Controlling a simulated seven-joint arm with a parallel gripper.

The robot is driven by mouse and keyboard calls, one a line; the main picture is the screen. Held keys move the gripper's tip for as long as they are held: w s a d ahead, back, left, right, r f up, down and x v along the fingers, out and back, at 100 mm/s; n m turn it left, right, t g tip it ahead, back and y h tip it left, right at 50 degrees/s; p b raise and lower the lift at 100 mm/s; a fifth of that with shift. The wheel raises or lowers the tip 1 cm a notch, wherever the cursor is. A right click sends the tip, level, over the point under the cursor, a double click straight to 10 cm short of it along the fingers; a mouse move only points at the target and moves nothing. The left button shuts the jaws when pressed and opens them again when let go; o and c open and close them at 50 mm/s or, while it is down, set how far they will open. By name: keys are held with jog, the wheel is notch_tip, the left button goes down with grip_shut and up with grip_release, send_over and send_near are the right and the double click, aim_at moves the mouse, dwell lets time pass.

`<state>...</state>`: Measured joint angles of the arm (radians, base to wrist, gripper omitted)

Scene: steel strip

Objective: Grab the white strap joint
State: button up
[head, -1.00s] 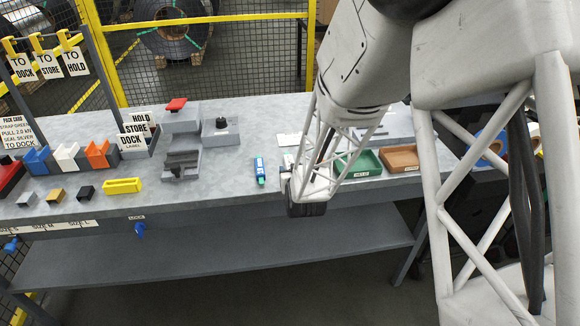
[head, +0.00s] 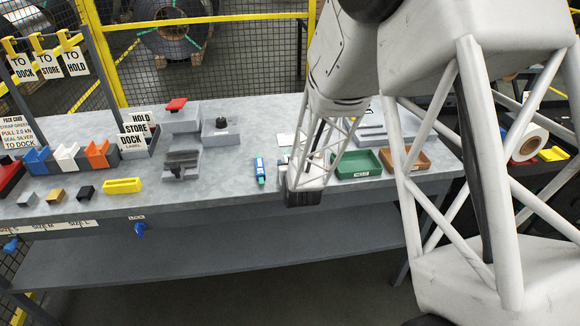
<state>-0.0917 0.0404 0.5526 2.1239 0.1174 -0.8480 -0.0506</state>
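A white block-like piece (head: 66,156) stands in the row at the left of the bench, between a blue piece (head: 37,159) and an orange piece (head: 98,153). It is the white thing that best fits the strap joint, but its exact shape is too small to tell. My gripper (head: 304,198) is over the front edge of the bench, right of centre, far to the right of the white piece. Its dark end points down and its fingers cannot be made out. Nothing held can be seen.
Grey fixtures (head: 182,165) stand behind. A green tray (head: 358,165) and a brown tray (head: 408,160) lie right of my gripper. A sign (head: 134,142) stands at left.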

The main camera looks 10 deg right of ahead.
jog(key=shift+w, duration=0.1)
jog(key=shift+c, duration=0.4)
jog(key=c, duration=0.9)
jog(key=shift+c, duration=0.2)
jog(key=shift+r, duration=0.15)
jog(key=shift+r, duration=1.75)
jog(key=s+d+f+v, duration=0.1)
jog(key=f+v, duration=0.2)
jog(key=v, duration=1.2)
jog(key=shift+s, duration=0.35)
jog(key=shift+f, duration=0.1)
